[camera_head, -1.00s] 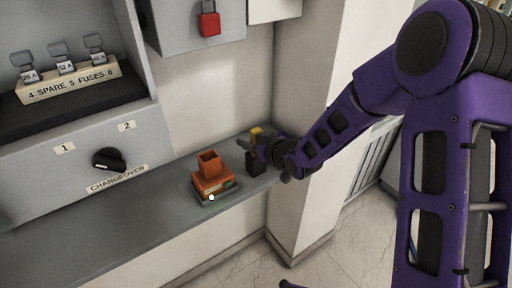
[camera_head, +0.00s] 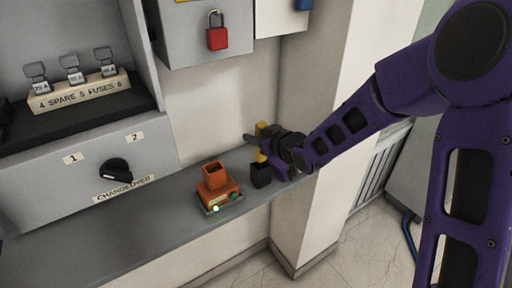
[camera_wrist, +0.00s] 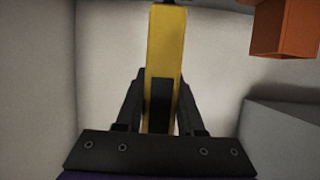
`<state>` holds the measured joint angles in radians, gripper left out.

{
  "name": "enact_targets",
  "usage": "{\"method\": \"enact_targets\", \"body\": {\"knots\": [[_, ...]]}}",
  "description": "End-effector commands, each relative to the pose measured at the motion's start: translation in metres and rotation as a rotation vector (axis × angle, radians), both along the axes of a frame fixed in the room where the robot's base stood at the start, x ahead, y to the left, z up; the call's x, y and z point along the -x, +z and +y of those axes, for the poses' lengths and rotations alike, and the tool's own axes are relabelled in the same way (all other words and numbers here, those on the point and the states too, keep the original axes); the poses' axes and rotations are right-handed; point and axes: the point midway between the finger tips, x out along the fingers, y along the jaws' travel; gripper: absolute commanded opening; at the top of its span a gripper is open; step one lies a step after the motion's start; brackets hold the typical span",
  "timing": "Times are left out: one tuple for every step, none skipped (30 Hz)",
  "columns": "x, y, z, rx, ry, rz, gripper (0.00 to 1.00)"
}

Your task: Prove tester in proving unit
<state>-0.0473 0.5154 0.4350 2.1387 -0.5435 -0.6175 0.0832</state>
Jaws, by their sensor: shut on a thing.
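The yellow tester (camera_head: 262,141) stands upright in my gripper (camera_head: 271,148), above a small black holder (camera_head: 260,175) on the shelf. I cannot tell whether its lower end is clear of the holder. In the wrist view the yellow tester (camera_wrist: 166,45) lies between the two dark fingers of my gripper (camera_wrist: 160,100), which is shut on it. The orange proving unit (camera_head: 218,187), with a square open socket on top and a small light at its front, sits on the shelf left of the holder. Its orange socket (camera_wrist: 285,30) shows at the wrist view's upper right.
The grey shelf (camera_head: 130,225) is clear left of the proving unit. A changeover panel (camera_head: 75,185) with a black knob and a spare fuse rack (camera_head: 80,93) stand at the left. A red padlock (camera_head: 217,38) hangs above. A wall pillar (camera_head: 305,120) stands close behind my gripper.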

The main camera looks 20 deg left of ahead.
Motion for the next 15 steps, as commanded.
{"method": "enact_targets", "body": {"knots": [[-0.001,0.014,0.000,-0.001,-0.001,-0.005,0.00],[-0.001,0.019,0.000,-0.001,-0.001,-0.005,0.00],[-0.001,0.025,-0.001,0.000,-0.001,-0.005,0.00],[-0.001,0.029,0.000,-0.001,-0.001,-0.003,0.00],[-0.001,0.034,0.000,-0.001,-0.001,-0.003,0.00],[-0.001,0.039,0.000,0.000,0.000,-0.003,0.00],[-0.001,0.042,0.000,-0.001,-0.001,-0.002,0.00],[-0.001,0.046,0.000,-0.001,-0.001,-0.003,0.00],[-0.001,0.051,0.000,-0.001,-0.001,-0.003,0.00],[-0.001,0.055,0.000,-0.002,-0.001,-0.002,0.00],[0.000,0.057,0.000,-0.001,-0.001,-0.002,0.00],[0.000,0.061,0.000,-0.001,0.000,-0.002,0.00],[0.000,0.063,0.000,-0.001,0.000,-0.002,0.00],[-0.001,0.065,0.000,-0.002,0.000,-0.001,0.00],[-0.001,0.069,0.000,-0.001,-0.001,-0.002,0.00]]}}
